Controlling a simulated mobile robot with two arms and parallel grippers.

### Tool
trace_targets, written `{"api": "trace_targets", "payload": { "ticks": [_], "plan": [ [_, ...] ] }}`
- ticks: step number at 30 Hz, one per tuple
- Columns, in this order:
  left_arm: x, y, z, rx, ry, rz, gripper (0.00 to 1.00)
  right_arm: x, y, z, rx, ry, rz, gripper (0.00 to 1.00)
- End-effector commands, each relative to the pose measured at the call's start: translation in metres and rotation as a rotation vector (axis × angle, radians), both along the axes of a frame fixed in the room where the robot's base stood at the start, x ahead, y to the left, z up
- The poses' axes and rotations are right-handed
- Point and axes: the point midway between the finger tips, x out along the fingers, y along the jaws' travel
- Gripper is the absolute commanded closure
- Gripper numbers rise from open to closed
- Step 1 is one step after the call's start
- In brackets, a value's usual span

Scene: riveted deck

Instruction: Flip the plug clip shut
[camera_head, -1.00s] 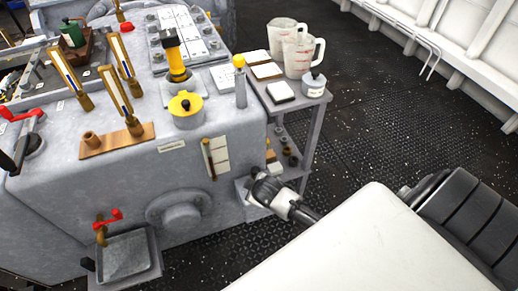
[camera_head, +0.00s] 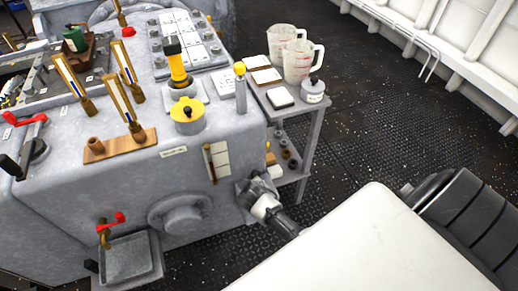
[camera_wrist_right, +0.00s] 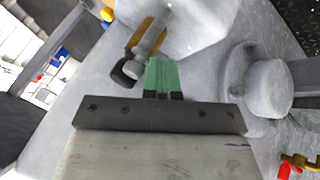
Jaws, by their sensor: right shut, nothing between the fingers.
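In the right wrist view, a small fitting sits on a pale grey block (camera_wrist_right: 200,25). It has a grey rod (camera_wrist_right: 152,38) with a dark round end (camera_wrist_right: 130,72) and a brass strip (camera_wrist_right: 138,38) beside it. I take this fitting for the plug clip, but cannot tell how far its strip is closed. My right gripper (camera_wrist_right: 162,75), with green fingers, is shut and empty just below the rod. Whether it touches is unclear. In the head view my right gripper (camera_head: 252,187) is by the machine's lower front corner and hides the fitting. My left gripper is not in view.
The grey machine (camera_head: 140,185) carries brass-based gauges and a yellow-capped pot (camera_head: 188,115). A round flange (camera_head: 180,215) and a red-handled tap (camera_head: 112,222) above a tray (camera_head: 128,252) are on its front. A shelf stand (camera_head: 312,120) with jugs stands beside it.

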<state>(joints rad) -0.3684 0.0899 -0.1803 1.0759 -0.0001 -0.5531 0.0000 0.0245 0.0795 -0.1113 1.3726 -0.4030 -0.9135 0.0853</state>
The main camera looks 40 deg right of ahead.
Motion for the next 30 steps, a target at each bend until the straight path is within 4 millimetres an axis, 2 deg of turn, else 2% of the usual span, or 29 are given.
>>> {"api": "trace_targets", "payload": {
  "ticks": [30],
  "plan": [
    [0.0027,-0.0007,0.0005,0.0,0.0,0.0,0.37,0.0082,-0.0005,-0.0004,-0.001,0.001,-0.26,1.0]
  ]
}}
